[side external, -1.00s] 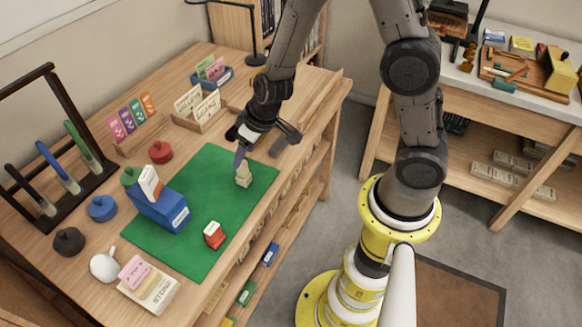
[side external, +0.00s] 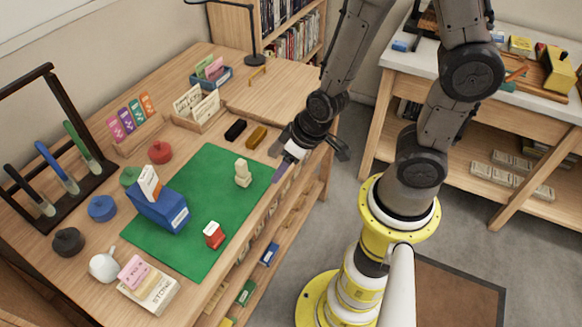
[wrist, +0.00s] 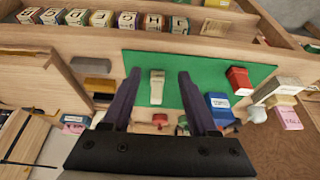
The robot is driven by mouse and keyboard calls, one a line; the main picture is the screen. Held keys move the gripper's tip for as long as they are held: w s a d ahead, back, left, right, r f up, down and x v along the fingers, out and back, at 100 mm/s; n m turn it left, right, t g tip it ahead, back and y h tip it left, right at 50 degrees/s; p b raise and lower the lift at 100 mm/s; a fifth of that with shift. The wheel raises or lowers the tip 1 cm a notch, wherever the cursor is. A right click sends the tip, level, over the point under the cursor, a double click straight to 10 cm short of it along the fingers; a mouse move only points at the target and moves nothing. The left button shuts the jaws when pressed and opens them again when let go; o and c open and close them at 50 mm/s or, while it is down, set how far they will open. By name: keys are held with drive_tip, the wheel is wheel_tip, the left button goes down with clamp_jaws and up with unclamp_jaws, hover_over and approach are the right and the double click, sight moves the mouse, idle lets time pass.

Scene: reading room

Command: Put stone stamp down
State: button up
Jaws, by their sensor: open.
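The stone stamp (side external: 243,173) is a small cream piece standing upright on the green mat (side external: 213,165), near the mat's right side. In the wrist view the stamp (wrist: 157,87) shows on the mat (wrist: 200,68), in the space between my two fingers as seen from there. My gripper (side external: 279,170) is open and empty, off to the right of the stamp, by the table's front edge. It also shows in the wrist view (wrist: 157,92) with its fingers spread. The stamp stands apart from the fingers.
A blue box (side external: 165,209) and a red-and-white block (side external: 213,235) stand on the mat. A black block (side external: 235,130) and a brown block (side external: 256,137) lie behind it. Card racks (side external: 198,110) and round-lidded pots (side external: 102,208) line the back and left. The mat around the stamp is clear.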

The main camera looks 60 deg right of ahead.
wheel_tip(320, 180, up, 12)
drive_tip(key=s+a+y, duration=0.1)
drive_tip(key=s+y, duration=0.1)
drive_tip(key=s+d+r+t+h, duration=0.1)
drive_tip(key=s+d+r+h, duration=0.1)
drive_tip(key=s+d+r, duration=0.2)
drive_tip(key=s+v, duration=0.1)
drive_tip(key=v, duration=0.4)
drive_tip(key=shift+f, duration=0.15)
